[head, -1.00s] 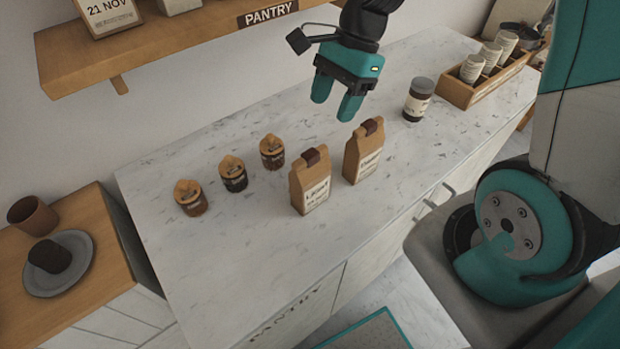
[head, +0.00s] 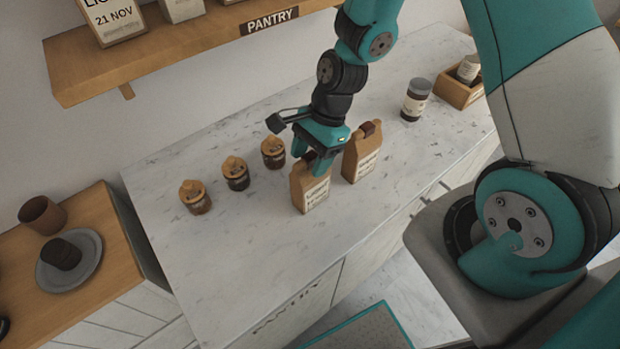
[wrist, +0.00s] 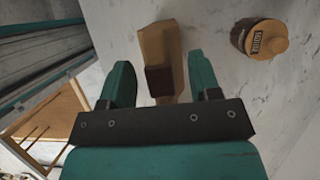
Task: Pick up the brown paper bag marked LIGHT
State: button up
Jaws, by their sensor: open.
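Two brown paper bags with dark red clips stand on the white marble counter in the head view. The left bag (head: 316,196) has a label that seems to read LIGHT, though the print is small. The right bag (head: 361,158) has a label I cannot read. My gripper (head: 318,168) is at the top of the left bag, its fingers partly hiding the clip. In the wrist view, my open gripper (wrist: 160,84) has one finger on each side of a bag (wrist: 158,45) and its dark clip (wrist: 160,80), with gaps visible on both sides.
Three jars with wooden lids (head: 235,174) stand left of the bags; one jar lid (wrist: 266,41) shows in the wrist view. A dark-lidded jar (head: 416,100) and a wooden box (head: 458,95) stand to the right. The shelf (head: 180,60) overhangs the back. The counter's left front is clear.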

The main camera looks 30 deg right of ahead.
jog(key=shift+c, duration=0.2)
grip_shut()
jog(key=shift+r, duration=0.2)
